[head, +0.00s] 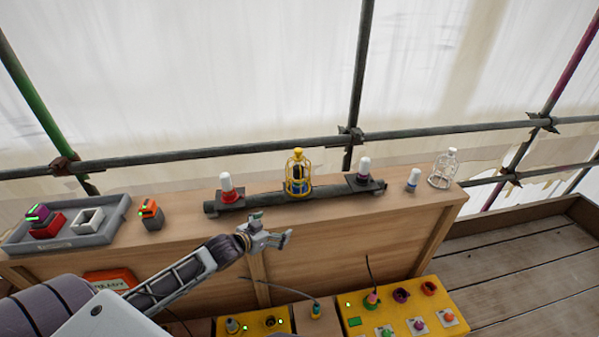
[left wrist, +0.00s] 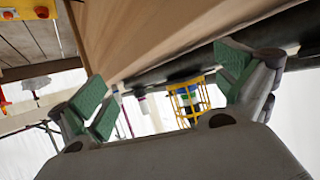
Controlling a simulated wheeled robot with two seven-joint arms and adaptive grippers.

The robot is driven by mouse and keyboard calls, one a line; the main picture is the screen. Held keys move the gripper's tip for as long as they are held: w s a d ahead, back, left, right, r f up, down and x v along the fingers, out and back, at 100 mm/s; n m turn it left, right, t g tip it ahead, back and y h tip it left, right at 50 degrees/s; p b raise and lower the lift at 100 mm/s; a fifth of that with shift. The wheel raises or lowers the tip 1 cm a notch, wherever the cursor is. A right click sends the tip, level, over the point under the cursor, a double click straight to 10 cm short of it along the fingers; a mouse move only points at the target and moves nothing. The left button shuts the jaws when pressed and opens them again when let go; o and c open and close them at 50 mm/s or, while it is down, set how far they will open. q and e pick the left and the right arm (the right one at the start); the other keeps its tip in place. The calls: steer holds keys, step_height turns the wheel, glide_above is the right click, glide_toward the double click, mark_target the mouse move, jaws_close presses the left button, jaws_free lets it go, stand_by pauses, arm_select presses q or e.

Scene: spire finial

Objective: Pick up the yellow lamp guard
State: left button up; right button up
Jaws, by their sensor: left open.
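The yellow lamp guard (head: 298,176) is a wire cage standing upright on the dark pipe rail on top of the wooden box. A dark and blue lamp shows inside it. My left gripper (head: 284,237) is open and empty, below and to the left of the guard, in front of the box's front face. In the left wrist view the guard (left wrist: 188,102) shows beyond the gap between the open green-padded fingers (left wrist: 165,90), apart from them. My right gripper is in neither view.
Red-and-white (head: 228,187) and purple-and-white (head: 363,171) lamps flank the guard on the rail. A white wire guard (head: 444,168) and a small blue-and-white lamp (head: 412,180) stand right. A grey tray (head: 66,238) stands left. Yellow control boxes (head: 405,312) lie below.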

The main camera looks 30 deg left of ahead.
arm_select(q)
steer(key=w+a+r+m+t+h, duration=0.1)
steer(key=w+a+r+t+h, duration=0.1)
steer(key=r, duration=0.5)
steer(key=w+a+r+m+t+h, duration=0.1)
steer(key=w+a+r+h, duration=0.2)
steer(key=r, duration=0.4)
steer(key=shift+w+a+r+m+t+h, duration=0.2)
steer(key=shift+w+m+t+h, duration=0.15)
steer(key=shift+w, duration=0.55)
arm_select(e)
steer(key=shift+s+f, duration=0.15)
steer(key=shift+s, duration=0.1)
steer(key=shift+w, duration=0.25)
arm_select(q)
steer(key=shift+w, duration=0.1)
